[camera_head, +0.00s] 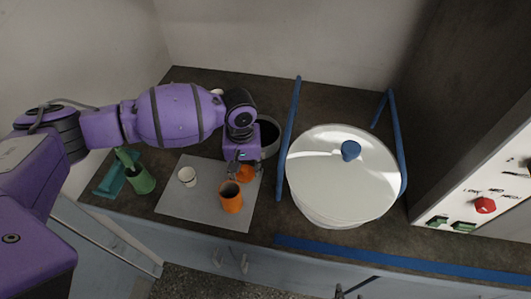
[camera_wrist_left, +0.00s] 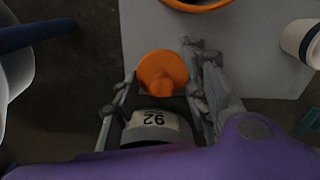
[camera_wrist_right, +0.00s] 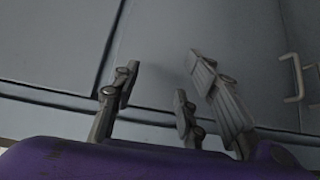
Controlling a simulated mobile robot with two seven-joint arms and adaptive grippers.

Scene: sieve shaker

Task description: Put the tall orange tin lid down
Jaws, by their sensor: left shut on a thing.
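My left gripper (camera_head: 243,166) is shut on the orange tin lid (camera_head: 245,174) and holds it over the right part of the grey mat (camera_head: 185,210). I cannot tell how high the lid is above the mat. My right gripper (camera_wrist_right: 158,80) is open and empty in front of grey cabinet fronts.
A white cup (camera_head: 187,177) stands on the mat. A green container (camera_head: 142,181) stands left of it. A dark round bowl (camera_head: 268,145) is partly hidden behind my left gripper. The large lidded sieve shaker (camera_head: 335,180) between blue bars (camera_head: 288,135) stands at the right.

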